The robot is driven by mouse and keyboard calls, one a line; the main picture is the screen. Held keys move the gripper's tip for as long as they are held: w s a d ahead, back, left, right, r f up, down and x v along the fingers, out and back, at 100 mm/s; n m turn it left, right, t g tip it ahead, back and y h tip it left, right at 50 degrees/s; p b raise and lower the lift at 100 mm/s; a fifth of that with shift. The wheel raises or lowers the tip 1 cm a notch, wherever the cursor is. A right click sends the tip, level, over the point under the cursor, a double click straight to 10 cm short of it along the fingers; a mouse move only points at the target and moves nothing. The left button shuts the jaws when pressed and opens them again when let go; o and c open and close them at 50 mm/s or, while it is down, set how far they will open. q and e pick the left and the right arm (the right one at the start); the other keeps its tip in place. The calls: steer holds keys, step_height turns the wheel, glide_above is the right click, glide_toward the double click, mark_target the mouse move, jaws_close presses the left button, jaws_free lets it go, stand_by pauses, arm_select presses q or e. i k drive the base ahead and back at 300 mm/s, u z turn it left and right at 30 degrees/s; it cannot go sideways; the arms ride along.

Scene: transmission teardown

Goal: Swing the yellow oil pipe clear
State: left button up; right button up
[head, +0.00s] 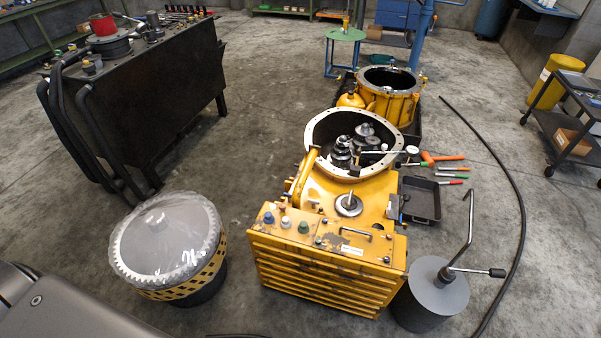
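A yellow housing (333,186) with an open round flange stands on the floor at centre, with gears and shafts (352,143) showing inside the opening. A curved yellow pipe (304,174) runs along the left side of the housing, below the flange; it looks like the oil pipe. Its lower end is close to the yellow cabinet top and its exact joints are too small to tell. Neither of my grippers is in view. A grey part at the lower left corner looks like part of my own body.
A plastic-covered drum (167,240) is at left, a grey cylinder with a bent rod (431,292) at right. A black tray (420,198) and hand tools lie right of the housing. A dark hose (519,210) crosses the floor.

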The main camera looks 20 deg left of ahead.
mark_target(314, 152)
steer(key=u, duration=0.35)
steer(key=i, duration=0.45)
steer(key=u, duration=1.1)
